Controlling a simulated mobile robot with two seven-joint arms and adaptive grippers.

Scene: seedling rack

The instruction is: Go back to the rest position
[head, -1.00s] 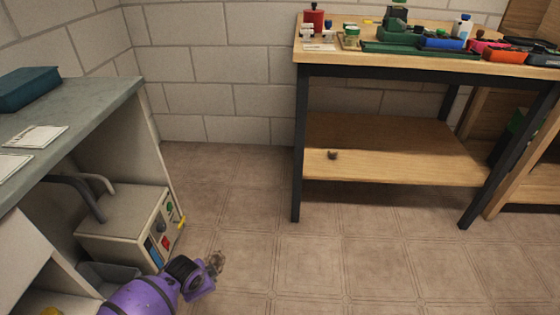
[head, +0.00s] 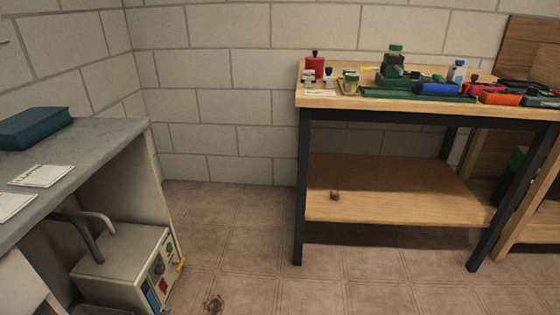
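A small brownish thing (head: 213,304) shows at the bottom edge, against the floor. It is too small and cut off to tell what it is.
A wooden bench (head: 330,101) with dark legs stands at right, holding a green tray (head: 400,94), bottles and coloured items. A small brown lump (head: 334,195) lies on its lower shelf (head: 400,190). At left is a grey counter (head: 95,150) above a boxy machine (head: 120,262). Floor between is largely clear.

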